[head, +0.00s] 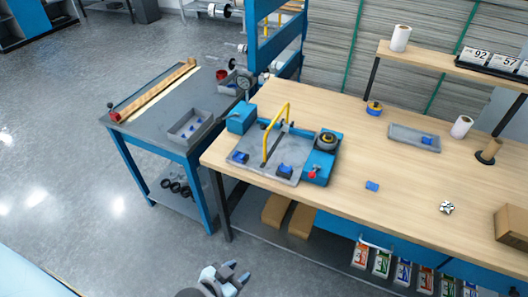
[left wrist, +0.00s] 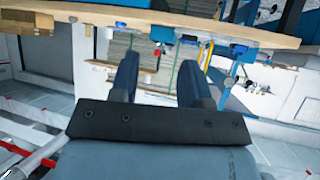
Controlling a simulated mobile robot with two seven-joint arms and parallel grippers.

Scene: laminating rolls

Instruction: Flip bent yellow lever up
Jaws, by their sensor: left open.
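The bent yellow lever (head: 275,117) stands over the grey plate of a blue bench device (head: 321,160) in the head view. It looks like a raised, angled bar with its bend at the top. My left gripper (head: 236,272) is at the bottom of the head view, in front of the table and well apart from the lever. In the left wrist view my left gripper (left wrist: 157,82) has its two fingers spread, with nothing between them. My right gripper is not in view.
The device sits at the left end of a wooden table (head: 370,160). A red knob (head: 312,174) is at its front right. A grey-topped blue bench (head: 152,128) stands to the left. A blue post (head: 275,45) rises behind. Bare floor lies in front.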

